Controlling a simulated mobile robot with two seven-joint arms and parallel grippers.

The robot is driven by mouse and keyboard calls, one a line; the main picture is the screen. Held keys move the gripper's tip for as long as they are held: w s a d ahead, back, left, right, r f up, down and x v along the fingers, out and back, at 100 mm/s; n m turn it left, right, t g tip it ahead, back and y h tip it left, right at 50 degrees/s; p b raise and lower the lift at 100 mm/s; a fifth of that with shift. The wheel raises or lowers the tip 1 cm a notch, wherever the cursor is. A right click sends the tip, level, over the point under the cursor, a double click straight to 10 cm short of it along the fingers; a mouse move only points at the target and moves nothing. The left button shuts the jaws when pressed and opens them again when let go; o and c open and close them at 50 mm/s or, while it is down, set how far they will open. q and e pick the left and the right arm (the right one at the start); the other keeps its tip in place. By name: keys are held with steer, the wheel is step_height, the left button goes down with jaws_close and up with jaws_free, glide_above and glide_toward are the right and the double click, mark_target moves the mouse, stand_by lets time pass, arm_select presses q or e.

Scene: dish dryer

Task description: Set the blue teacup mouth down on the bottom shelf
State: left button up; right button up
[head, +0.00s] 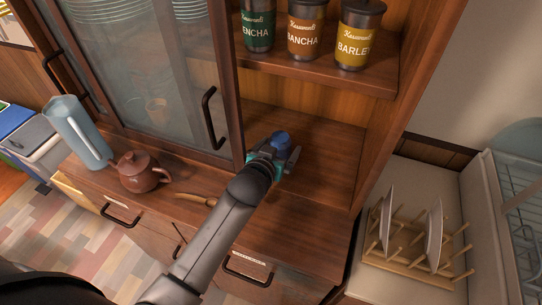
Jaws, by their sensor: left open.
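The blue teacup (281,139) is small in the head view, just beyond my left gripper, over the bottom shelf (333,147) of the open cupboard bay. My left gripper (284,152) reaches into that bay from below. Its jaws are open and lie close to the cup. The wrist and gripper hide the cup's near side. I cannot tell whether the cup touches the shelf or which way its mouth faces. My right gripper is not in view.
Tea canisters (305,30) stand on the shelf above. A glass door (160,70) borders the bay at left. A brown teapot (138,171) and blue pitcher (78,131) stand on the left counter. A wooden rack (415,255) holds plates at right. The bay's right side is clear.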

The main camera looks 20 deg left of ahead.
arm_select(q)
steer(key=p+v, duration=0.2)
steer(key=v, duration=1.3)
steer(key=shift+p, duration=0.4)
steer(key=shift+w, duration=0.1)
